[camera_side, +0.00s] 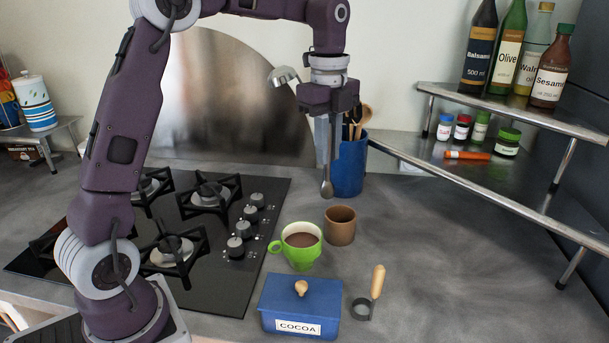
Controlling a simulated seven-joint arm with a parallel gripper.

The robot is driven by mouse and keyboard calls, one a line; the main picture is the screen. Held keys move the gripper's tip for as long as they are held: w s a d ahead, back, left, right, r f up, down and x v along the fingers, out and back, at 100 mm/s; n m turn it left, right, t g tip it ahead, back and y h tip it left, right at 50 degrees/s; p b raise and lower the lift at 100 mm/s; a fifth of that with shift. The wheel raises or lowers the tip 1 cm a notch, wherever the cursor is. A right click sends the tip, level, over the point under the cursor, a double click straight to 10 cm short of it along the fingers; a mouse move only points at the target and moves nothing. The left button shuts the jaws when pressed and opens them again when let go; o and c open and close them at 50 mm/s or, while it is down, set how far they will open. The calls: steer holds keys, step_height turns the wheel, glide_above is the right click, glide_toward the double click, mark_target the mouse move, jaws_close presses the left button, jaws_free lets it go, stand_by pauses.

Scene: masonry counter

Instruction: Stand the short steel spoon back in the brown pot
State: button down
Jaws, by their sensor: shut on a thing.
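The short steel spoon (327,188) hangs from my gripper (331,122), bowl end down and nearly upright. My gripper is shut on the upper part of its handle; the fingertips are partly hard to make out. The brown pot (340,233) stands on the counter below, slightly right of the spoon in the picture. The spoon's bowl shows above the pot's rim and apart from it. The pot's inside looks empty as far as it shows.
A blue crock (350,167) with wooden utensils stands behind the spoon. A green cup (302,252) of brown drink is left of the pot. A blue cocoa box (300,306) and a wooden-handled ring tool (376,285) are in front. Counter right of the pot is clear.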

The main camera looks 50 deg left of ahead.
steer(key=w+f, duration=0.5)
steer(key=f, duration=0.7)
steer(key=shift+a+f, duration=0.2)
steer(key=shift+f, duration=0.15)
stand_by(0.4)
stand_by(0.3)
steer(key=c, duration=0.9)
jaws_free()
step_height(320, 180, up, 7)
stand_by(0.4)
